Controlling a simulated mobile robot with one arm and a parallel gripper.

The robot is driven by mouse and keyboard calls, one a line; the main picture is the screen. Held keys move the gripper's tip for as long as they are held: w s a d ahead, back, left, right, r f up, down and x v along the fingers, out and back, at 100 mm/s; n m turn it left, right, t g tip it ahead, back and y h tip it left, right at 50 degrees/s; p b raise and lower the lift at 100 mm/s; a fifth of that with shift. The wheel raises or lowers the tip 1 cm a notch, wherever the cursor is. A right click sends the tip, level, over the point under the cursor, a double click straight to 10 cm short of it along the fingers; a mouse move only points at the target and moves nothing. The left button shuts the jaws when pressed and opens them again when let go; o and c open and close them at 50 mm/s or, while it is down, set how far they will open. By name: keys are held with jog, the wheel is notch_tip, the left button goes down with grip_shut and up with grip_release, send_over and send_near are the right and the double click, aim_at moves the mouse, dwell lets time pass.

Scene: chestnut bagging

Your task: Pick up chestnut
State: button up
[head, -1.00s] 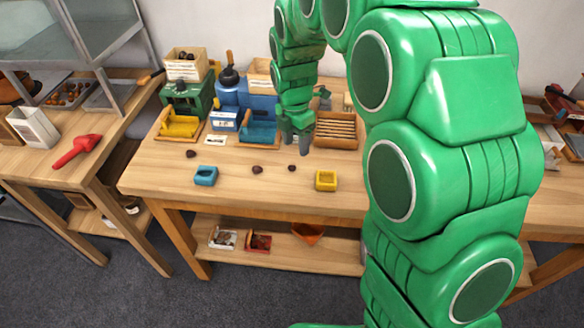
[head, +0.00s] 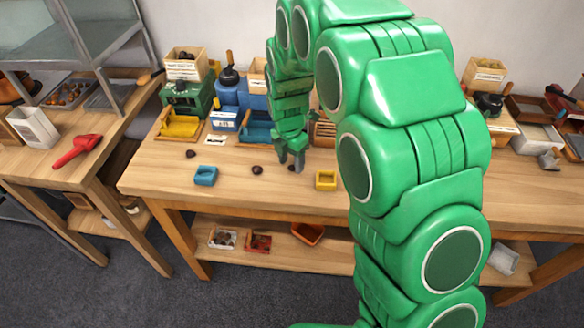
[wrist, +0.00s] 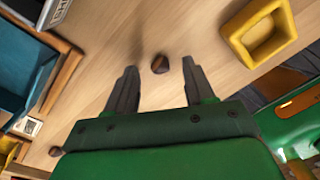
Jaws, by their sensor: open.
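Three dark brown chestnuts lie apart on the wooden table: one at the left (head: 191,154), one in the middle (head: 257,170), and one at the right (head: 292,168), partly hidden by my gripper. My gripper (head: 291,162) is open, fingers pointing down, just above the table at the right chestnut. In the wrist view a chestnut (wrist: 160,64) shows between and slightly beyond the open fingertips of my gripper (wrist: 160,78), with nothing held. Another chestnut (wrist: 56,151) lies at the lower left of the wrist view.
A yellow box (head: 326,180) stands right of my gripper, and a blue box (head: 206,176) stands farther left. Blue (head: 258,132) and yellow (head: 180,126) trays, machines and crates line the table's back. The front strip between the small boxes is mostly clear.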

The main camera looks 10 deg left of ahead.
aim_at(292, 168)
jog(key=shift+f, duration=0.35)
grip_shut()
jog(key=shift+r, duration=0.1)
jog(key=shift+r, duration=0.55)
jog(key=shift+s+r, duration=0.2)
jog(key=shift+r, duration=1)
jog(key=s+d+r, duration=0.5)
jog(key=s+r, duration=0.4)
jog(key=s, duration=0.3)
jog(key=shift+s+r, duration=0.15)
jog(key=shift+s, duration=0.2)
